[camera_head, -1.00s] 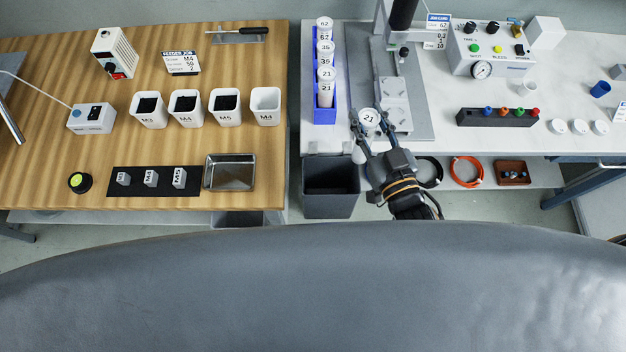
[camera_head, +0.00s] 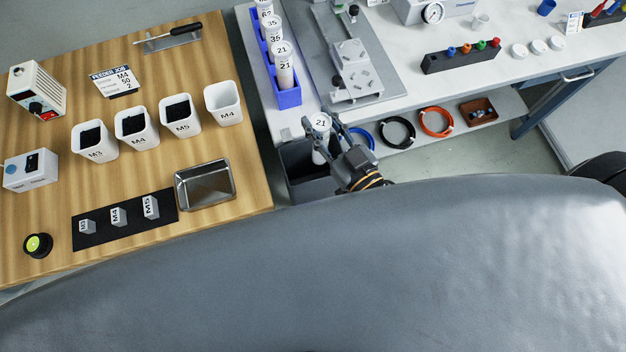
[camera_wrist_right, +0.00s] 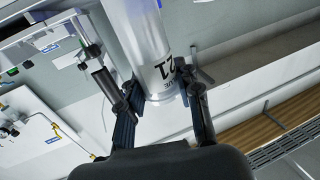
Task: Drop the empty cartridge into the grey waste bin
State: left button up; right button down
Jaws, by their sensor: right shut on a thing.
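The cartridge (camera_head: 320,124) is a clear tube with a white top marked 21. My right gripper (camera_head: 326,133) is shut on it and holds it upright near the front edge of the white bench. In the right wrist view the cartridge (camera_wrist_right: 145,45) stands between the two fingers of the right gripper (camera_wrist_right: 160,100), with its label partly in sight. The grey waste bin (camera_head: 311,190) is on the floor below the bench edge, under and just beside the held cartridge. The arm and cartridge hide part of its opening. My left gripper is out of view.
A blue rack (camera_head: 289,98) of numbered cartridges stands on the white bench behind the held one. A metal stand (camera_head: 352,75) is beside it. The wooden table (camera_head: 235,150) is to the left. Cable coils (camera_head: 397,132) lie on the shelf below.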

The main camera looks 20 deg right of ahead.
jog(key=shift+f, duration=0.25)
jog(key=c, duration=0.8)
grip_release()
jog(key=shift+c, duration=0.2)
jog(key=v, duration=1.2)
